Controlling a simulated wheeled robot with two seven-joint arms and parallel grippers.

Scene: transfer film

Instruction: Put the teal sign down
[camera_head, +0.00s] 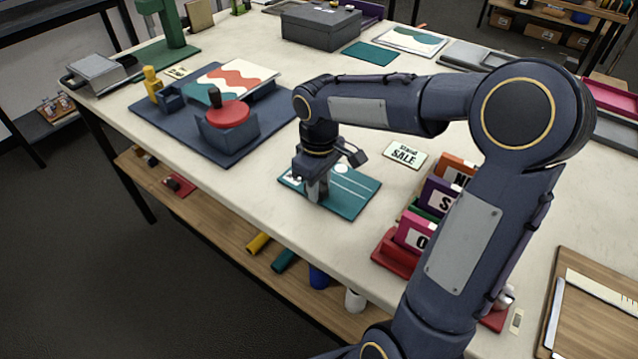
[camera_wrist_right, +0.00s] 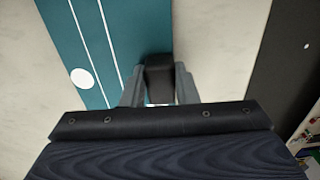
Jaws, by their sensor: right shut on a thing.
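The teal sign (camera_head: 350,205) has white stripes and white marks. It looks flat, at or just above the white tabletop near its front edge; I cannot tell if it fully touches. My right gripper (camera_head: 318,196) points down at the sign's near left part and is shut on it. In the right wrist view the teal sign (camera_wrist_right: 130,30) runs up from my right gripper (camera_wrist_right: 159,92), with a dark block (camera_wrist_right: 159,72) between the fingers at the sign's edge. The fingers hide part of the sign. My left gripper is not in view.
A dark blue press board (camera_head: 190,140) with a red round pad (camera_head: 228,114) lies to the left. A small SALE sign (camera_head: 405,155) lies behind right. A red rack (camera_head: 393,258) of coloured signs stands to the right. Bare tabletop (camera_head: 270,215) runs along the front edge.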

